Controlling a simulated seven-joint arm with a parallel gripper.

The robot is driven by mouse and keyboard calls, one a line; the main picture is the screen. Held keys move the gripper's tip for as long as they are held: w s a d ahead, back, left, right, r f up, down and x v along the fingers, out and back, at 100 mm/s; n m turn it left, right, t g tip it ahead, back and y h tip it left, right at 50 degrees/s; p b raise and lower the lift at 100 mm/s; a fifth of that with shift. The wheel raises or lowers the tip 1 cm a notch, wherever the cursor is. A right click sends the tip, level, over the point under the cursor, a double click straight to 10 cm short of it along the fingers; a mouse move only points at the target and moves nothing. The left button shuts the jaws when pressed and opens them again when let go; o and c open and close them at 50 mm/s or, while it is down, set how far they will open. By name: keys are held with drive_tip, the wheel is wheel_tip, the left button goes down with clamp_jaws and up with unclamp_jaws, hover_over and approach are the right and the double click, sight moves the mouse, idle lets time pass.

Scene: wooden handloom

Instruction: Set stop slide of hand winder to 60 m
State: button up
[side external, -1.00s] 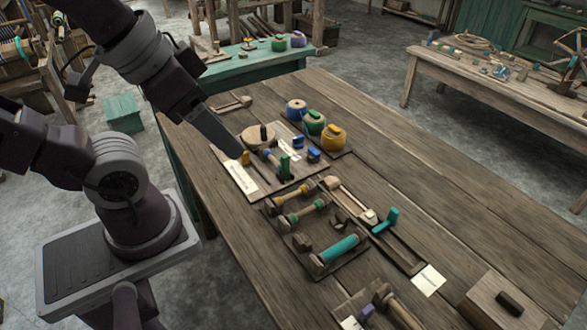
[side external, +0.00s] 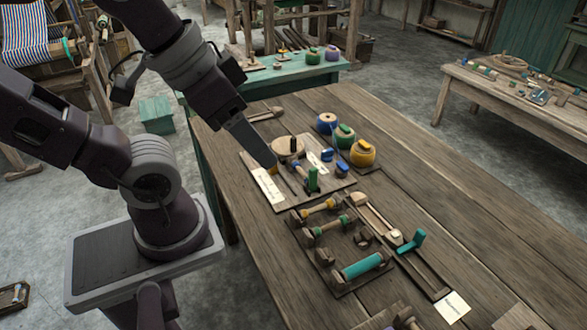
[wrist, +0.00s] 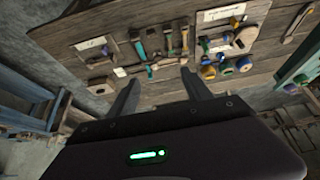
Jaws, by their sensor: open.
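The hand winder's board (side external: 283,203) lies on the bench with a round wooden disc (side external: 287,146), a green upright piece (side external: 313,180) and a white card (side external: 269,187). My gripper (side external: 270,163) is in front of its left part in the side view, and a small yellow piece shows beside the tip, mostly hidden. In the wrist view, my gripper (wrist: 160,77) is open and empty. There the winder's card (wrist: 220,12), yellow piece (wrist: 234,22) and disc (wrist: 246,37) are at upper right, apart from the fingers. The scale marks are too small to read.
Blue (side external: 327,122), green (side external: 343,136) and yellow (side external: 362,153) rounded pieces stand behind the winder. A rack of spools (side external: 363,265) and a rail with a teal handle (side external: 411,241) lie nearer. The bench's right side is largely clear.

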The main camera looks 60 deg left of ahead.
drive_tip(key=shift+c, duration=0.9)
drive_tip(key=shift+g+y, duration=0.5)
drive_tip(key=shift+g, duration=0.4)
drive_tip(key=w+a, duration=0.1)
drive_tip(key=w, duration=0.2)
drive_tip(key=w+a, duration=0.2)
drive_tip(key=w, duration=0.1)
drive_tip(key=w+a+f, duration=0.1)
drive_tip(key=w+a, duration=0.1)
drive_tip(key=w, duration=0.1)
drive_tip(key=shift+a, duration=0.2)
drive_tip(key=c, duration=0.3)
drive_tip(key=w+a+f+g, duration=0.2)
drive_tip(key=w+a+f, duration=0.5)
drive_tip(key=a, duration=0.3)
drive_tip(key=shift+c, duration=0.2)
drive_tip(key=shift+g+h, duration=0.5)
drive_tip(key=shift+g, duration=0.4)
drive_tip(key=a+f, duration=0.5)
drive_tip(key=f, duration=0.1)
drive_tip(key=a+f, duration=1)
drive_tip(key=f, duration=0.1)
drive_tip(key=shift+s+a+f, duration=0.15)
drive_tip(key=shift+f, duration=0.2)
wheel_tip(320, 180, down, 6)
drive_tip(key=shift+r, duration=0.1)
drive_tip(key=shift+f, duration=0.6)
clamp_jaws()
